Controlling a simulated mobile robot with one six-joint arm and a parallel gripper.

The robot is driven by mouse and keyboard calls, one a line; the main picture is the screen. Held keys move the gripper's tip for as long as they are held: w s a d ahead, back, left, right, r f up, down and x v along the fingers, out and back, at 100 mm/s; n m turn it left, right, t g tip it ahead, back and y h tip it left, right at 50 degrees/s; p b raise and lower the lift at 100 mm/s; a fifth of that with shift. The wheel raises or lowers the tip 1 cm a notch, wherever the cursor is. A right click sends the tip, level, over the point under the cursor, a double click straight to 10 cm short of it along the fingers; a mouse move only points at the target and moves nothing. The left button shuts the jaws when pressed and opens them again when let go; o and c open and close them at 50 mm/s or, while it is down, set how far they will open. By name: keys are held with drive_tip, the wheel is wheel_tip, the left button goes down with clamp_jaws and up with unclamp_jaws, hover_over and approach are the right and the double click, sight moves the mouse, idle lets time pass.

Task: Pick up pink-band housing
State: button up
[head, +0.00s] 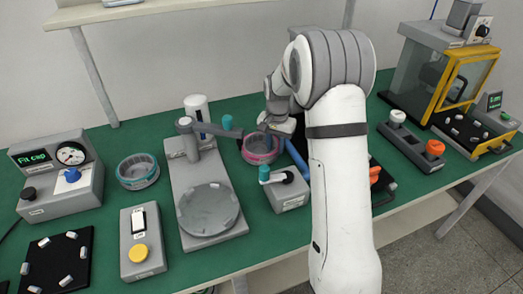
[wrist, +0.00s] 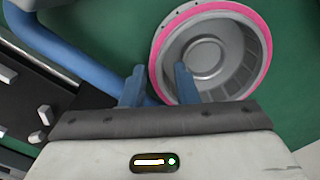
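The pink-band housing (head: 261,157) is a round grey open-topped cup with a pink rim band, standing on the green bench in the head view. In the wrist view the housing (wrist: 207,48) fills the upper right, and I look down into its hollow. My gripper (wrist: 158,76) is open, with two blue fingers apart. The left finger shows outside the pink rim and the right finger shows over the inside of the cup, so the rim's left wall lies between them in the picture. I cannot tell the fingers' height or any contact. My arm partly hides the gripper (head: 275,122) in the head view.
A teal-band housing (head: 138,171) stands on the left. A grey fixture with a round plate (head: 207,208) is left of the pink one. A grey block with a teal handle (head: 286,190) stands close in front. A blue bar (wrist: 52,45) runs beside the housing.

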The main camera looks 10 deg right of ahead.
clamp_jaws()
drive_tip(key=shift+r, duration=0.1)
idle(0.4)
